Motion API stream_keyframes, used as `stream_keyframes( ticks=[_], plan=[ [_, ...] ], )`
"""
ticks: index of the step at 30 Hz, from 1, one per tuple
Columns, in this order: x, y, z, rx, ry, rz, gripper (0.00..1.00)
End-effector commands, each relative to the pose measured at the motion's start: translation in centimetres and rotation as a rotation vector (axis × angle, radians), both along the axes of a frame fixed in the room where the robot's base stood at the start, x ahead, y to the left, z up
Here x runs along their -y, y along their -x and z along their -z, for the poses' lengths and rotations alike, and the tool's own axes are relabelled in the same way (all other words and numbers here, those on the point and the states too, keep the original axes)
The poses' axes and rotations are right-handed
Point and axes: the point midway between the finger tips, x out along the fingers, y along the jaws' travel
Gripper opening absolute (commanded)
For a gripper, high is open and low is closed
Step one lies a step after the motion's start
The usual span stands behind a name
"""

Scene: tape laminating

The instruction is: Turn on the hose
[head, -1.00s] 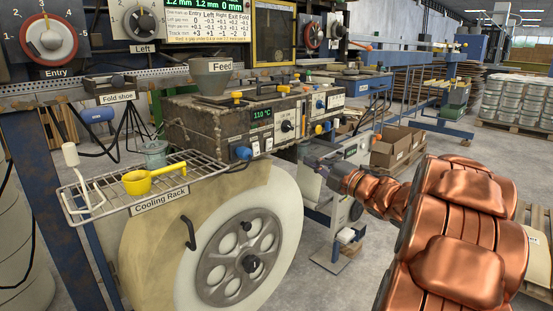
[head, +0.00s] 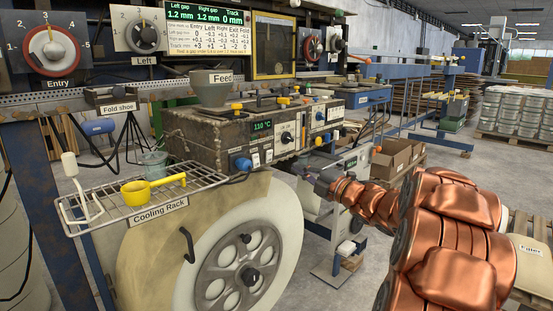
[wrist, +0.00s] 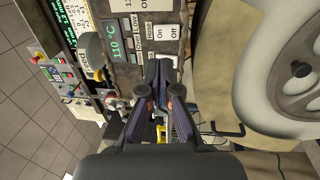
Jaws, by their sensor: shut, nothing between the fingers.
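The Hose label (wrist: 150,32), with On and Off marked beside it, shows sideways in the wrist view on the machine's control panel. My gripper (wrist: 158,66) is shut and empty, with its dark blue fingertips over the panel just below the On and Off labels in that picture. They cover whatever is behind them, and I cannot tell whether they touch the panel. My copper arm reaches in from the right there, and my fingertips are hard to make out.
A cooling rack (head: 205,181) holding a yellow scoop (head: 138,193) juts out left of the panel. A large pale wheel (head: 285,232) stands below the panel. The Feed hopper (head: 214,92) is on top of the machine. Cardboard boxes (head: 392,160) stand behind my arm.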

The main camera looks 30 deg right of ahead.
Motion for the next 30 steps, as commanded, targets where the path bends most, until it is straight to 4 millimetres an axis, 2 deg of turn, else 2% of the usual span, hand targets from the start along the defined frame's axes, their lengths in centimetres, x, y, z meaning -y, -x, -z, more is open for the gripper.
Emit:
stream_keyframes(
  ticks=[18,24,30],
  plan=[
    [-1.8,-7.6,-1.2,0.003,0.000,-0.001,0.00],
    [-2.0,-8.8,-1.2,0.000,-0.001,0.002,0.00],
    [-2.0,-9.1,-1.3,0.000,0.000,0.003,0.00]
  ],
)
